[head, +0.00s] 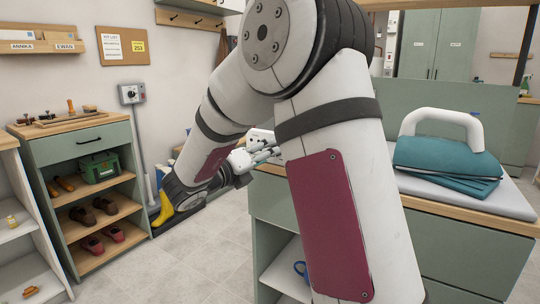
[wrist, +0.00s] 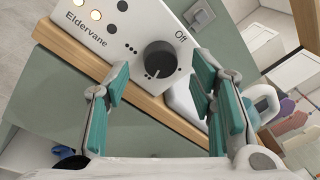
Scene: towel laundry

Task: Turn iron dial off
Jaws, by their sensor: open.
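The iron's dial (wrist: 160,58) is a round black knob on a slanted white panel (wrist: 85,30) marked "Eldervane". In the wrist view the word "Off" is up and right of the dial, and groups of black dots are at its left. A pale mark on the dial is at its lower edge, away from "Off".
A green counter with a wooden edge (head: 500,222) bears folded teal towels (head: 440,165) and a white loop handle (head: 443,122). A shelf unit (head: 80,150) with shoes and a green toolbox stands at left. Yellow boots (head: 163,209) are on the floor. Open floor lies between.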

